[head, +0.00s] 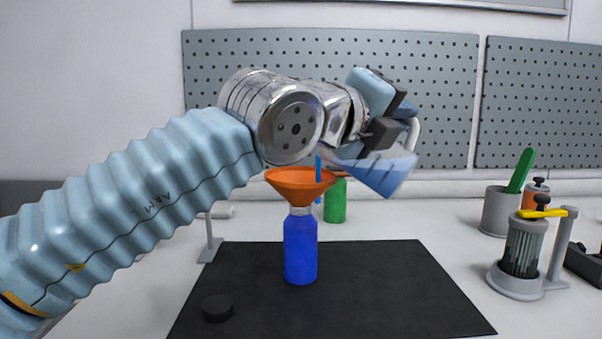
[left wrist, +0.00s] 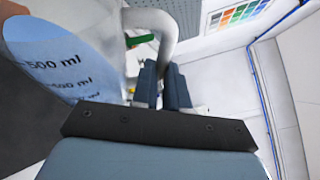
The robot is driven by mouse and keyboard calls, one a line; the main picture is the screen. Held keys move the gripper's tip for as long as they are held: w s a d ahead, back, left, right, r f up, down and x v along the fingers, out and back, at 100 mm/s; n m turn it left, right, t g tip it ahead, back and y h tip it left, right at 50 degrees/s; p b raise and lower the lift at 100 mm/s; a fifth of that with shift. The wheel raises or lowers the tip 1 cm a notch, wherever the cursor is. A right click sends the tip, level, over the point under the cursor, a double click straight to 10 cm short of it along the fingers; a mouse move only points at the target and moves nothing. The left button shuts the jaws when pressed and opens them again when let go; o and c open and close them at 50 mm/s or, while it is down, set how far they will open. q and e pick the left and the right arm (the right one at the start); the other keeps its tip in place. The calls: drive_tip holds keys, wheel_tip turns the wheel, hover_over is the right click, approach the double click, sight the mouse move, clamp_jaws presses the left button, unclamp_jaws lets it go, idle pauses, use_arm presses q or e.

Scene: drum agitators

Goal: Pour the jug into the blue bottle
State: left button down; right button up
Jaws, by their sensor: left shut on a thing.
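The clear jug (head: 385,176) is tilted with its mouth to the left, above an orange funnel (head: 298,188). Blue liquid lies in its lower part. My left gripper (head: 392,124) is shut on the jug's pale handle, which also shows between its fingers in the left wrist view (left wrist: 162,85). The jug's wall with ml markings (left wrist: 65,60) is beside them. The blue bottle (head: 300,248) stands upright on the black mat, with the funnel in its neck. A thin blue streak shows at the funnel's mouth, like falling liquid. My right gripper is in neither view.
The black mat (head: 380,290) carries a small black cap (head: 217,308) at left. A green container (head: 335,203) stands behind the funnel. At right are a grey cup (head: 500,211) and a grey stand (head: 518,282). Pegboards (head: 430,60) hang behind.

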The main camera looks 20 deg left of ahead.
use_arm(q)
drive_tip(key=shift+a+r+n, duration=0.1)
drive_tip(key=shift+a+n, duration=0.1)
drive_tip(key=shift+n, duration=0.1)
idle(0.4)
drive_tip(key=shift+w+a+r+n+t+h, duration=0.15)
drive_tip(key=shift+a+r+n+t+h, duration=0.2)
drive_tip(key=shift+a+r+n, duration=0.4)
idle(1.3)
drive_tip(key=shift+w+a+r+n+t+b, duration=0.1)
drive_tip(key=shift+a+r+n+t+b, duration=0.25)
drive_tip(key=shift+a, duration=0.3)
drive_tip(key=shift+w+a+r+n+b, duration=0.15)
drive_tip(key=shift+a+r+n, duration=0.2)
drive_tip(key=shift+a, duration=0.25)
drive_tip(key=shift+a, duration=0.1)
drive_tip(key=shift+a+r+n, duration=0.1)
drive_tip(key=shift+a+n, duration=0.05)
drive_tip(key=shift+n, duration=0.1)
drive_tip(key=shift+a+r+n+t, duration=0.25)
drive_tip(key=shift+a+n+t, duration=0.05)
drive_tip(key=shift+a+n, duration=0.1)
